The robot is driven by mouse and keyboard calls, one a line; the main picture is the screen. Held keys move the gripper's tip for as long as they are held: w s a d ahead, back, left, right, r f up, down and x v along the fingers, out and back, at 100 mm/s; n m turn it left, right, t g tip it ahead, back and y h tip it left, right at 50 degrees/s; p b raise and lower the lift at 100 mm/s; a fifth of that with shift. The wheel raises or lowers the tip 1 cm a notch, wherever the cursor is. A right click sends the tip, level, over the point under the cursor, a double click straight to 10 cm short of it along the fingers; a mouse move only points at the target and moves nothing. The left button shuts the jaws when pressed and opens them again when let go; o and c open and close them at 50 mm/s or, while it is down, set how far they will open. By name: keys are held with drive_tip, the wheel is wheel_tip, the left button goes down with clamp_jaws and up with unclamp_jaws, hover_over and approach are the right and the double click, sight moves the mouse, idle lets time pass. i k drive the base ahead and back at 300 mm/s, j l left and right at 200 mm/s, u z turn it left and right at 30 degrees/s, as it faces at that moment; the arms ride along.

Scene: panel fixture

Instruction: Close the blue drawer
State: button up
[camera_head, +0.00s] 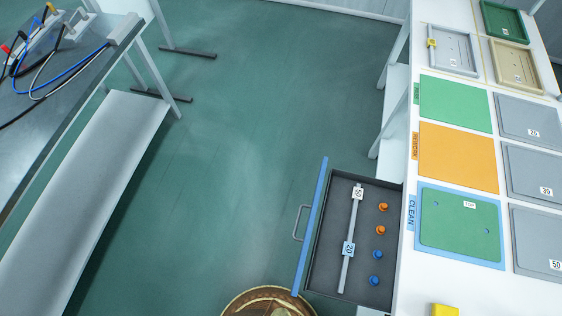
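The blue drawer stands open, pulled out to the left from the white table. Its blue front panel (311,226) faces left and has a grey bar handle (298,223). Its dark tray holds a grey divider strip (352,225) with tags reading 50 and 20. Two orange knobs (383,207) and two blue knobs (379,254) lie on the right side of the tray. My gripper is not in view.
The white table (404,270) on the right carries colored mats, grey numbered plates and shallow trays (453,50). A yellow block (445,310) is at its near edge. A bench with cables (60,60) stands at left. Green floor (235,130) between them is clear.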

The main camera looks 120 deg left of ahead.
sight(331, 275)
drive_tip(key=u, duration=3.25)
drive_tip(key=i+z, duration=0.2)
drive_tip(key=z, duration=0.2)
